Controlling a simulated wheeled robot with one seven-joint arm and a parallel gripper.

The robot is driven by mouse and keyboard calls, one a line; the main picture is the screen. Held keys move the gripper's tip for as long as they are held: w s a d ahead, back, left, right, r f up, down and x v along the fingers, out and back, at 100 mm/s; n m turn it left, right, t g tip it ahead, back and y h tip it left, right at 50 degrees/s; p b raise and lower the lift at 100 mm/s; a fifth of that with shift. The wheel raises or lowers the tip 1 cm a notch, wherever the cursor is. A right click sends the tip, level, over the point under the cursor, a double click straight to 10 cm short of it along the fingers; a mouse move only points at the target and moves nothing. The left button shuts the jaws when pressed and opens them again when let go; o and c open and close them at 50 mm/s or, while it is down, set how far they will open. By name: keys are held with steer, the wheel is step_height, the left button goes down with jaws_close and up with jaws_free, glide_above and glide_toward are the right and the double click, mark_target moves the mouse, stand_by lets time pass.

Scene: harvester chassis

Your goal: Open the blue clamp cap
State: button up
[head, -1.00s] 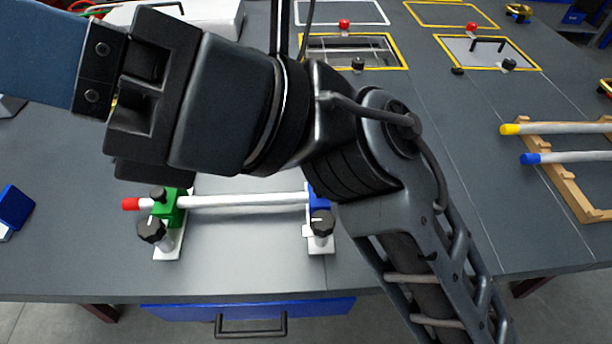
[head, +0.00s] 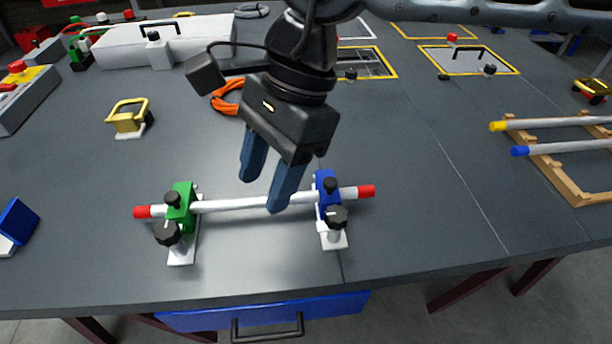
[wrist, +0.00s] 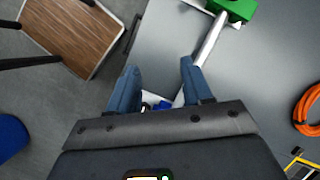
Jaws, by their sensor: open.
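The blue clamp (head: 327,190) stands on a white base near the table's front, with a black knob on its cap and a larger black knob in front. The green clamp (head: 181,207) stands to its left. A white rod (head: 240,204) with red ends runs through both clamps, and the caps look closed over it. My gripper (head: 262,195) is open, its blue fingers pointing down near the rod between the clamps, left of the blue clamp. In the wrist view, the blue clamp (wrist: 166,105) shows only partly above the gripper body, and the green clamp (wrist: 232,8) is at the top.
A wooden rack (head: 560,180) with yellow-ended and blue-ended rods lies at the right. A yellow clip-like part (head: 128,118) and an orange cable (head: 228,98) lie behind. A blue drawer (head: 265,312) is under the front edge.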

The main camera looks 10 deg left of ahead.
mark_target(331, 181)
steer(key=w+d+t+h, duration=0.1)
steer(key=w+d, duration=0.1)
steer(key=w+d+t+h, duration=0.1)
steer(key=w+d, duration=0.1)
steer(key=w, duration=0.1)
steer(key=w+d+r+t+h, duration=0.1)
steer(key=w+d, duration=0.1)
steer(key=d, duration=0.1)
steer(key=shift+w, duration=0.35)
steer(key=shift+f+p, duration=0.3)
steer(key=shift+f, duration=3.4)
jaws_close()
